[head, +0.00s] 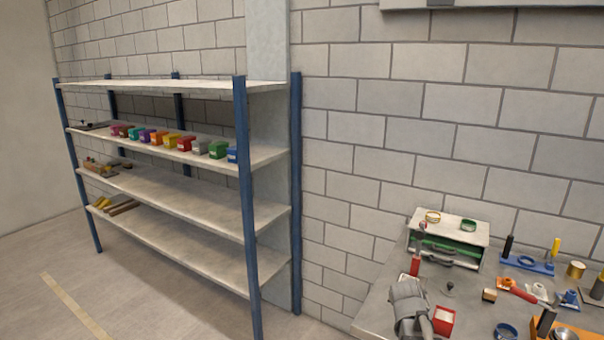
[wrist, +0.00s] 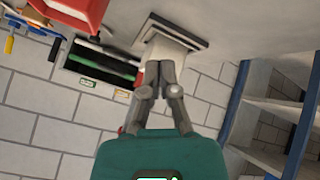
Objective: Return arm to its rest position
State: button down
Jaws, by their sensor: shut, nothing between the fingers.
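My gripper (wrist: 160,66) shows in the wrist view with its two grey fingers closed together and nothing between them. Its teal body (wrist: 150,155) fills the bottom of that view. In the head view a grey part of my arm (head: 407,303) stands over the front left of the workbench (head: 378,312). The fingertips cannot be made out there. In the wrist view, which is turned over, a pale block with a dark rim (wrist: 180,40) appears just beyond the fingertips; I cannot tell whether they touch it.
A drawer cabinet (head: 415,240) stands at the back of the bench. A red bin (head: 443,321) is close beside my arm. A blue tool rack (head: 530,263) and several small items crowd the right. Blue-posted shelving (head: 243,170) stands left, with open floor before it.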

jog(key=s+a+f+g+y, duration=0.2)
jog(key=s+a+g, duration=0.1)
jog(key=s+a, duration=0.4)
jog(key=s+a+f+g+y, duration=0.2)
jog(key=s+a+f+g, duration=0.1)
jog(key=s+a, duration=0.4)
jog(key=s+g, duration=0.1)
jog(key=s, duration=0.1)
jog(key=shift+s+a+y, duration=0.3)
jog(key=shift+s+a, duration=0.05)
jog(key=shift+a, duration=0.05)
